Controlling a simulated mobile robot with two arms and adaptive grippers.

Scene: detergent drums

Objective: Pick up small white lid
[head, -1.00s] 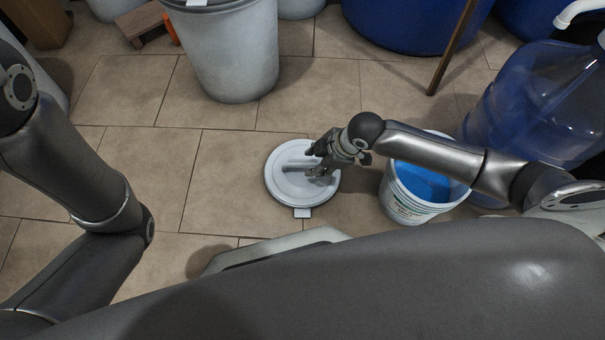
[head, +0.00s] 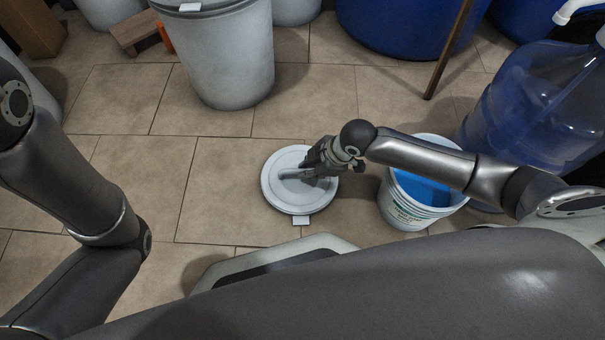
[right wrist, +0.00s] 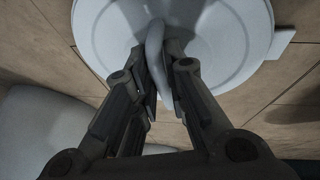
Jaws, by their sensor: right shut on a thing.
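The small white lid (head: 285,195) is round, with a raised bar handle across its middle and a small square tab at its front edge. It lies at or just above the tiled floor in the head view; I cannot tell whether it is lifted. My right gripper (head: 310,175) is over the lid and shut on its handle. In the right wrist view the gripper (right wrist: 160,85) has its fingers on both sides of the handle, and the lid (right wrist: 230,35) fills the top. My left arm is in the head view, but its gripper is out of the picture.
A white bucket with blue inside (head: 402,208) stands right of the lid, below my right forearm. A large clear blue bottle (head: 535,110) is farther right. A grey drum (head: 225,60) and a blue drum (head: 400,25) stand behind. A wooden stick (head: 450,50) leans there. Floor left of the lid is clear.

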